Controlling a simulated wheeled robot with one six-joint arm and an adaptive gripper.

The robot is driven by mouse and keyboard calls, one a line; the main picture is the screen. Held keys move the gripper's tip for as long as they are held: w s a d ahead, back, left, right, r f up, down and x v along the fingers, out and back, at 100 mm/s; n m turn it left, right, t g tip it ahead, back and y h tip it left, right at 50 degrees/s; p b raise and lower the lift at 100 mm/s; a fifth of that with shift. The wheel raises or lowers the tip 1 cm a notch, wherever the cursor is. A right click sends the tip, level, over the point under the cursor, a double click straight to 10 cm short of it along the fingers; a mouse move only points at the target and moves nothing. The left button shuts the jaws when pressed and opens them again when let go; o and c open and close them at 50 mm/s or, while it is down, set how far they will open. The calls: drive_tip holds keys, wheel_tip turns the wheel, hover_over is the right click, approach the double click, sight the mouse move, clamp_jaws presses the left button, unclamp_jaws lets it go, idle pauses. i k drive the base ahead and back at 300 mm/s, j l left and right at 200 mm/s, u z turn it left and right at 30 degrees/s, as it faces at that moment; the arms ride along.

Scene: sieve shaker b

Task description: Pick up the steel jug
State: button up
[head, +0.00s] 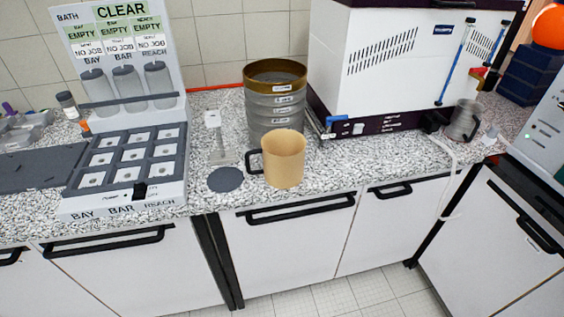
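A grey metal jug (464,121), matching the steel jug, stands upright near the right end of the speckled worktop, beside the right end of the white machine. My gripper is not in view.
A stack of sieves (275,105) stands behind the tan jug, with a dark round disc (225,179) to its left. The white machine (400,55) fills the back right. A sample board (125,185) is at left. A pale cable (453,170) hangs over the front edge.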

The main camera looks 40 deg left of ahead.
sight(464, 122)
drive_tip(key=i+j+u, duration=0.2)
drive_tip(key=i, duration=0.25)
drive_tip(key=i+u, duration=0.2)
drive_tip(key=i, duration=0.2)
